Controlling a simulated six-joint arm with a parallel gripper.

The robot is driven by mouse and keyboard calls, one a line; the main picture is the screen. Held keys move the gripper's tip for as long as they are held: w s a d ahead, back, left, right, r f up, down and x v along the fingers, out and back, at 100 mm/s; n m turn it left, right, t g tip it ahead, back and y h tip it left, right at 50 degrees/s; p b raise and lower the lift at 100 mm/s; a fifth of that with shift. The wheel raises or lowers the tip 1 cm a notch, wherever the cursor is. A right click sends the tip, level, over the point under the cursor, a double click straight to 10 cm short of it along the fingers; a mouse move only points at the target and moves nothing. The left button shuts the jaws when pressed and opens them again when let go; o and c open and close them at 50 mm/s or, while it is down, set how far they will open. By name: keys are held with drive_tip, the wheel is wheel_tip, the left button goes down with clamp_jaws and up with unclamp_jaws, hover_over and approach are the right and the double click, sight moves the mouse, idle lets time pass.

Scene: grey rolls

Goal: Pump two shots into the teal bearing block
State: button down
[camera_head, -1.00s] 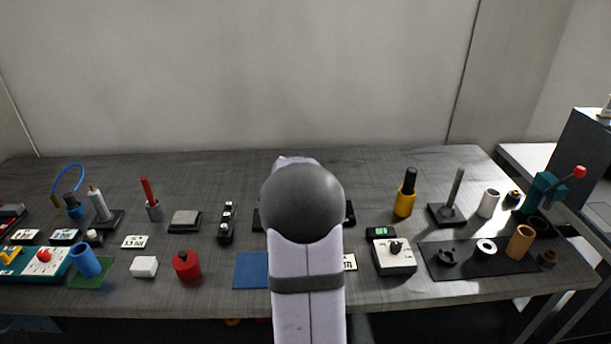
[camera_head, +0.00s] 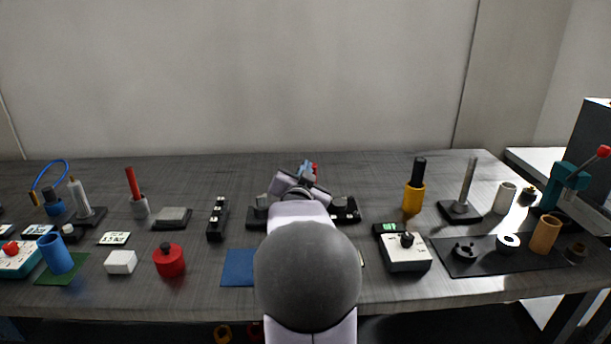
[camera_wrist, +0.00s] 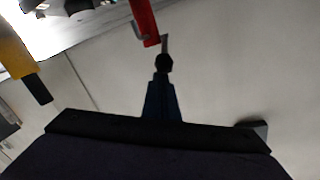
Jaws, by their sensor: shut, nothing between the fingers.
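My gripper (camera_head: 303,178) is shut and empty beyond my raised arm, over the middle of the table; its dark fingers (camera_wrist: 162,90) show in the wrist view. A red part (camera_wrist: 145,20) with a grey hooked edge is just beyond the fingertips in the wrist view; a bit of red (camera_head: 314,168) also shows behind the gripper in the head view. I cannot tell what it is or whether the fingers touch it. I cannot make out a teal bearing block; my arm hides the table's centre. A teal lever press (camera_head: 565,182) with a red knob stands at the far right.
A black base (camera_head: 345,210) with grey parts shows beside my arm. A yellow cylinder (camera_head: 413,198) with a black top stands right of it, near a white dial box (camera_head: 406,255). A blue pad (camera_head: 238,268) and red canister (camera_head: 169,260) lie left. The back of the table is mostly clear.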

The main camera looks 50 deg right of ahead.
drive_tip(key=shift+s+a+f+b, duration=0.15)
drive_tip(key=shift+a+f+b, duration=0.1)
drive_tip(key=shift+f+b, duration=0.65)
drive_tip(key=shift+s+a+f+b, duration=0.2)
drive_tip(key=shift+f+b, duration=0.45)
drive_tip(key=shift+f, duration=0.35)
wheel_tip(320, 180, up, 4)
drive_tip(key=s+p, duration=0.1)
drive_tip(key=s, duration=0.1)
drive_tip(key=s+a+f+b, duration=0.1)
drive_tip(key=s+a+f, duration=0.3)
drive_tip(key=s+a, duration=0.1)
drive_tip(key=shift+a, duration=0.7)
drive_tip(key=shift+w, duration=0.15)
